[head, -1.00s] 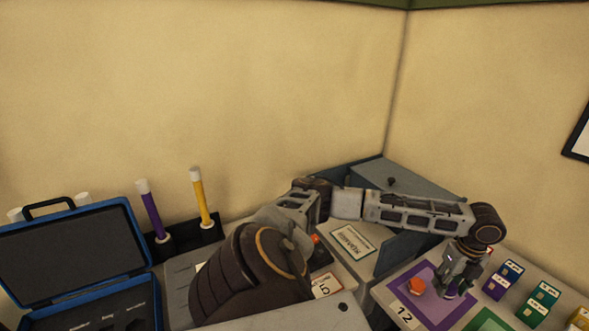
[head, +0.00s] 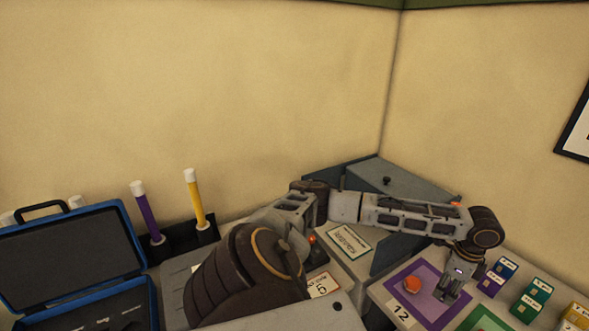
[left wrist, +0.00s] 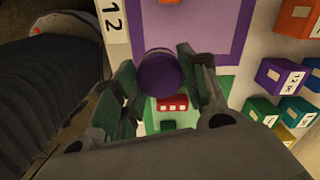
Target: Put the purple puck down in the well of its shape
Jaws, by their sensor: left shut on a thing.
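The purple puck (left wrist: 160,72) is a short round piece, seen in the left wrist view between my left gripper's fingers. My left gripper (head: 450,297) is shut on it, over the lower right edge of the purple-bordered mat (head: 398,292). In the head view the fingers hide the puck, and its height above the mat is hard to judge. The open blue case (head: 75,258) at the lower left has a dark insert (head: 85,318) with labelled recesses; their shapes are not clear, and the picture's bottom edge cuts it off. My right gripper is not in view.
An orange piece (head: 412,285) is on the purple mat, just left of my gripper. Several coloured boxes (head: 538,290) stand to the right. A green mat (head: 483,321) lies in front. Purple (head: 147,210) and yellow (head: 194,200) sticks stand in a black holder behind the case.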

